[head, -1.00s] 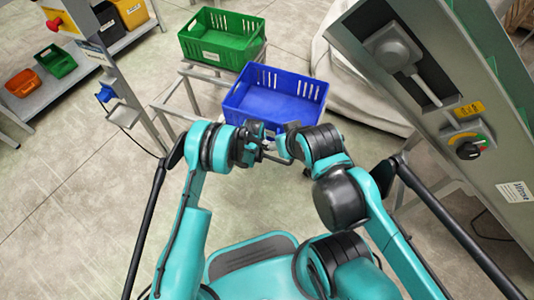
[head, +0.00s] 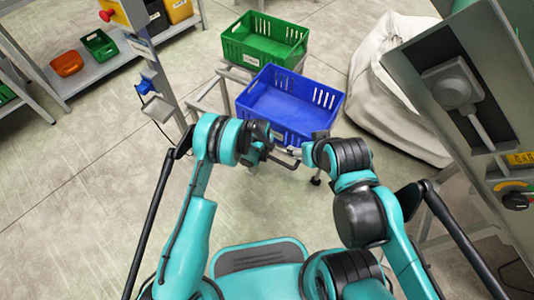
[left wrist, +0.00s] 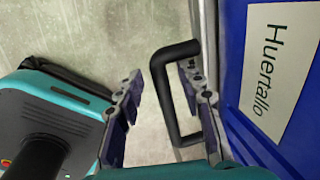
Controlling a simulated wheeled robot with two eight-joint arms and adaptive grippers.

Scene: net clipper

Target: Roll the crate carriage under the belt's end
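The crate carriage (head: 208,88) is a grey metal frame on castors, bearing a blue crate (head: 249,104) in front and a green crate (head: 236,51) behind. My left gripper (head: 270,143) is at its near side by the blue crate. In the left wrist view, my left gripper (left wrist: 160,98) is open around the bar of a black U-shaped handle (left wrist: 163,95), one finger inside the loop and the other outside with a gap. My right gripper (head: 299,152) is at the same near side; its fingers are too small to read. The belt's end is not clearly visible.
A grey machine with a lever and dial (head: 460,90) stands at the right. A white sack (head: 395,85) lies beside the crates. A post with a blue box (head: 144,85) and shelving with bins (head: 97,44) stand at left.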

